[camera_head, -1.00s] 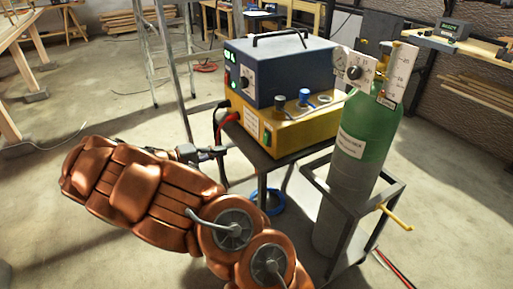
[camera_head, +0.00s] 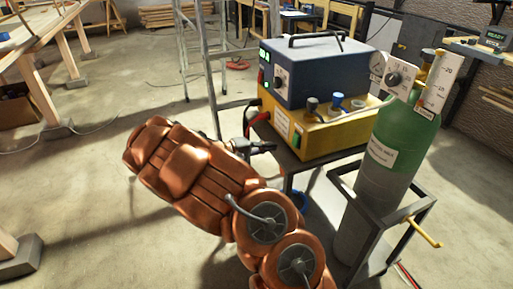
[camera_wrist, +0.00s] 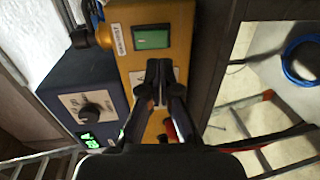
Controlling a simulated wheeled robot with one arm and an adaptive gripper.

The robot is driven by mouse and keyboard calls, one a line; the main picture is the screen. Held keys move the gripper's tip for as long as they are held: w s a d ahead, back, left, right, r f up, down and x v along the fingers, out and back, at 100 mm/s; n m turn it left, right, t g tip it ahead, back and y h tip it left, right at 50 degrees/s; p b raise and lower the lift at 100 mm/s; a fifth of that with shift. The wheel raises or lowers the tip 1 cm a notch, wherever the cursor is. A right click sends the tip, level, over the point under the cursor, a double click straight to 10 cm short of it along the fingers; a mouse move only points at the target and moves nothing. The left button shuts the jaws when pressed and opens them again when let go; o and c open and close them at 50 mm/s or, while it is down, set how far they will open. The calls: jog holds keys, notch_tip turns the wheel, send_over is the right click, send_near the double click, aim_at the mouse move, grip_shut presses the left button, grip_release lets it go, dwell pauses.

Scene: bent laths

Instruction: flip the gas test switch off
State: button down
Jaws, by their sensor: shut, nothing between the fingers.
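A green rocker switch (camera_head: 296,139) sits on the front of the yellow box (camera_head: 330,130). In the wrist view the switch (camera_wrist: 151,38) is large, beside a small white label (camera_wrist: 118,39) too small to read. Which way it is tilted I cannot tell. My gripper (camera_head: 268,147) is in front of the yellow box, left of the switch in the head view. In the wrist view my gripper's fingers (camera_wrist: 160,66) are together and empty, pointing toward the switch, with a gap showing in the picture. The fingertips cover part of another label on the box.
A blue unit (camera_head: 318,72) with a dial stands on the yellow box, both on a cart. A green gas cylinder (camera_head: 400,150) with a gauge panel stands at the right. Cables hang at the box's front left corner. A ladder (camera_head: 205,70) stands behind.

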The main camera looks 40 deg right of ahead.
aim_at(293, 142)
jog(key=shift+x, duration=3.2)
jog(key=shift+s+d+f+h+b, duration=0.1)
jog(key=shift+d+f+h+b, duration=0.3)
jog(key=shift+b, duration=0.75)
jog(key=shift+a+r+p, duration=0.15)
jog(key=shift+r+p, duration=0.15)
jog(key=shift+p, duration=0.15)
jog(key=f+b+v, duration=0.1)
jog(key=f+v, duration=0.2)
jog(key=v, duration=1)
jog(key=shift+w+a, duration=0.3)
jog(key=shift+a, duration=0.15)
jog(key=shift+s, duration=0.1)
